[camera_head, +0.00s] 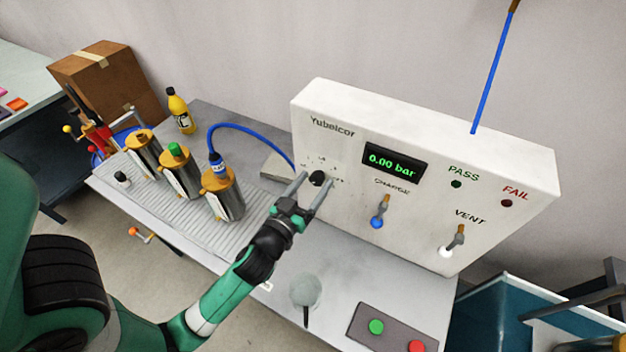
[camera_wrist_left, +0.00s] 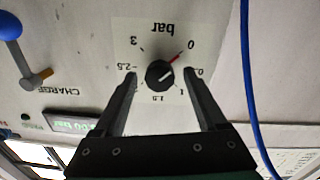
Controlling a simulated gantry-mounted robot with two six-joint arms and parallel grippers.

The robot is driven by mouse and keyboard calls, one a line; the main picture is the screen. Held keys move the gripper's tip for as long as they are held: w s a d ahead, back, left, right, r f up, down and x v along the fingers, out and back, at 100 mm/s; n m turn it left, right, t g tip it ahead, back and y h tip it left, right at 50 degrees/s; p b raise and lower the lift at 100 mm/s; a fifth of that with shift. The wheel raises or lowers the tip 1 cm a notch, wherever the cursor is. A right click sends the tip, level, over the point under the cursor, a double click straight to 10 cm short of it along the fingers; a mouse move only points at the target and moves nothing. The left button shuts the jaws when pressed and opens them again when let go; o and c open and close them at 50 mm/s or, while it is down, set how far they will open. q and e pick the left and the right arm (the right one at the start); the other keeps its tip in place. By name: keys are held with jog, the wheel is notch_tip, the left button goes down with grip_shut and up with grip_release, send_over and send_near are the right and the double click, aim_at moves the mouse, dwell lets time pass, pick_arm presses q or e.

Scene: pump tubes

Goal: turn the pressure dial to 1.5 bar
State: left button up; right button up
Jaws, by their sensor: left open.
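The pressure dial (camera_head: 317,178) is a small black knob at the left of the white test panel's front. In the left wrist view the dial (camera_wrist_left: 159,75) shows upside down, with its red pointer towards 0 on the printed bar scale (camera_wrist_left: 148,45). My left gripper (camera_head: 314,186) is open at the dial. Its fingertips lie on either side of the knob in the picture, with gaps between; I cannot tell how deep they reach. The green display (camera_head: 394,163) reads 0.00 bar. My right gripper is not in view.
The white panel (camera_head: 430,125) also carries a blue CHARGE lever (camera_head: 378,216) and a white-tipped VENT lever (camera_head: 450,247). Several metal pump tubes (camera_head: 222,193) stand on the ribbed mat at left. A blue hose (camera_head: 250,128) runs from one tube to the panel. Red and green buttons (camera_head: 376,327) sit in front.

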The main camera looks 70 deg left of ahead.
pick_arm(q)
grip_shut()
dwell(0.4)
jog(key=shift+m, duration=0.3)
